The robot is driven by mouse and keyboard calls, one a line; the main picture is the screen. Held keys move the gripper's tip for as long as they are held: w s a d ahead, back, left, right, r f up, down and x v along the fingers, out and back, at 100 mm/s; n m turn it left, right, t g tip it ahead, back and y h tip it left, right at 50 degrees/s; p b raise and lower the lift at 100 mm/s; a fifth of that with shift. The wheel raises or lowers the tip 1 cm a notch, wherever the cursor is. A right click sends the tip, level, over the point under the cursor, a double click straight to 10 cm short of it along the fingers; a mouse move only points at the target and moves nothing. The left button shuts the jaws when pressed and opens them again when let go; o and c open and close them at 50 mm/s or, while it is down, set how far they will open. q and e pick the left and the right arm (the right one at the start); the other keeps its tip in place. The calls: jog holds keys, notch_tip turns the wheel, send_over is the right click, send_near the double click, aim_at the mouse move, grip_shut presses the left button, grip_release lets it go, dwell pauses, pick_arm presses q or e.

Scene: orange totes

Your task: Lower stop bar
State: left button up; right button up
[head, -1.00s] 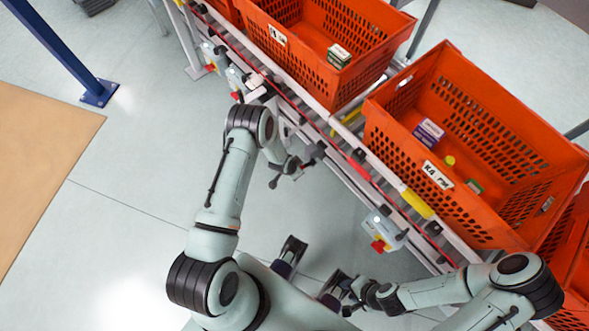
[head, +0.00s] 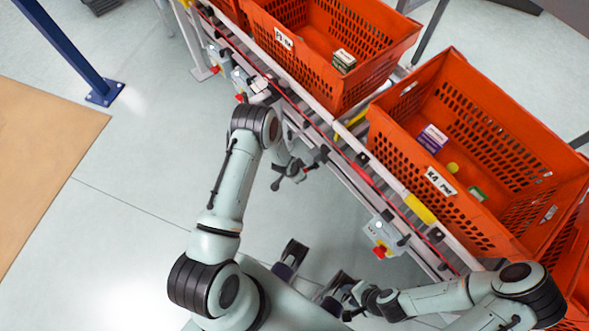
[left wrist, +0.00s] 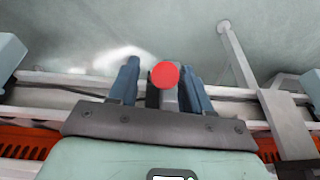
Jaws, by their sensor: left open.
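I cannot pick out the stop bar for certain. In the left wrist view, a round red disc (left wrist: 165,75) on a grey stem shows between the two blue-grey fingers of my left gripper (left wrist: 160,82). The fingers are apart, and I cannot tell whether they touch the stem. In the head view, my left gripper (head: 299,169) is beside the near side of the conveyor frame (head: 352,180), below the totes. My right gripper (head: 347,301) is low in front of my base, away from the conveyor; its finger gap is too small to judge.
Orange totes (head: 436,184) stand in a row along the conveyor, with small boxes inside. A grey control box with a red button (head: 384,238) hangs on the near rail, and similar boxes are further up. Yellow pieces (head: 420,208) sit on the rail.

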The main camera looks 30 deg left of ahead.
pick_arm(q)
jog(key=p+v, duration=0.1)
jog(key=v, duration=1.1)
jog(key=shift+r, duration=0.2)
pick_arm(e)
jog(key=shift+s+r, duration=0.2)
jog(key=shift+r, duration=0.4)
pick_arm(q)
jog(key=shift+a, duration=0.1)
jog(key=s+d+r+n+g+h+p, duration=0.1)
jog(key=s+d+n+g+p, duration=0.1)
jog(key=s+d, duration=0.5)
jog(key=s+d+r+n+g+h+p, duration=0.2)
jog(key=s+d+n+p, duration=0.3)
jog(key=s, duration=0.8)
jog(key=shift+s+d+r+n+g, duration=0.25)
jog(key=shift+s+d+n+g, duration=0.2)
jog(key=shift+d, duration=0.75)
jog(key=shift+c, duration=0.4)
pick_arm(e)
notch_tip(320, 180, up, 7)
jog(key=w, duration=0.2)
jog(key=shift+w, duration=0.35)
pick_arm(q)
jog(key=shift+c, duration=0.2)
jog(key=shift+a, duration=0.1)
pick_arm(e)
jog(key=shift+a, duration=0.1)
